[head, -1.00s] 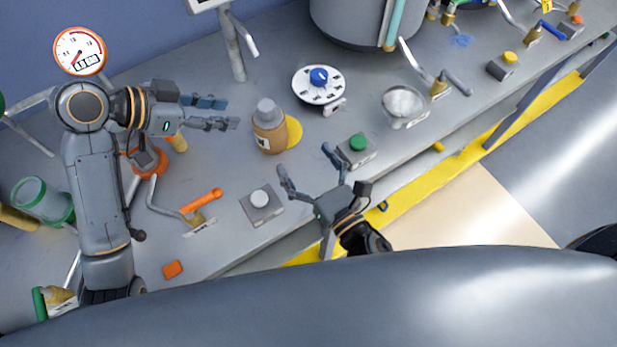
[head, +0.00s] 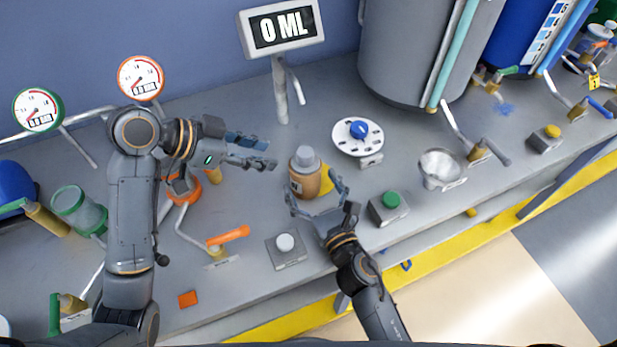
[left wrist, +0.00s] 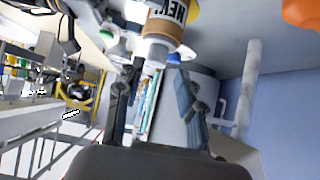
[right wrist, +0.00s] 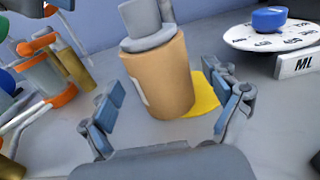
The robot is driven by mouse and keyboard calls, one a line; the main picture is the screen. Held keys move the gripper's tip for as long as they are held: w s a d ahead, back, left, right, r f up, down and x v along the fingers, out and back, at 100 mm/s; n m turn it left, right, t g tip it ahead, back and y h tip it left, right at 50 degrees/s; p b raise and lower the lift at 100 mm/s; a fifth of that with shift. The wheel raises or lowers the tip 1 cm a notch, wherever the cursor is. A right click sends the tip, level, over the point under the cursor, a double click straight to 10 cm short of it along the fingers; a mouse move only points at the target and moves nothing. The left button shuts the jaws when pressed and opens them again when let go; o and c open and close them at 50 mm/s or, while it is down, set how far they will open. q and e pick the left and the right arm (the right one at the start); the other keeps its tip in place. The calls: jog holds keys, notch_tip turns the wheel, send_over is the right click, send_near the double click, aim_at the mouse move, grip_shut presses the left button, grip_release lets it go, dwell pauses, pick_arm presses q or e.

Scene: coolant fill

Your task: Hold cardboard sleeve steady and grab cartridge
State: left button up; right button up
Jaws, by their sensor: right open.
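The cardboard sleeve (head: 304,182) is a tan cylinder standing upright on the bench, with the grey cartridge (head: 306,157) sticking out of its top. In the right wrist view the sleeve (right wrist: 163,82) and cartridge (right wrist: 146,22) stand just beyond and between my right fingers. My right gripper (head: 314,193) is open at the near side of the sleeve, with no clear contact. My left gripper (head: 268,152) is open and empty, to the left of the cartridge. In the left wrist view the sleeve (left wrist: 166,32) and cartridge (left wrist: 158,50) appear ahead, near the fingertips.
A yellow disc (head: 327,177) lies beside the sleeve. A blue-knobbed dial (head: 358,136), a green button (head: 390,203) and a white button (head: 286,246) surround it. An orange-handled valve (head: 229,236) stands front left. A display reading 0 ML (head: 282,28) stands behind.

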jog(key=shift+x, duration=0.8)
jog(key=shift+c, duration=0.4)
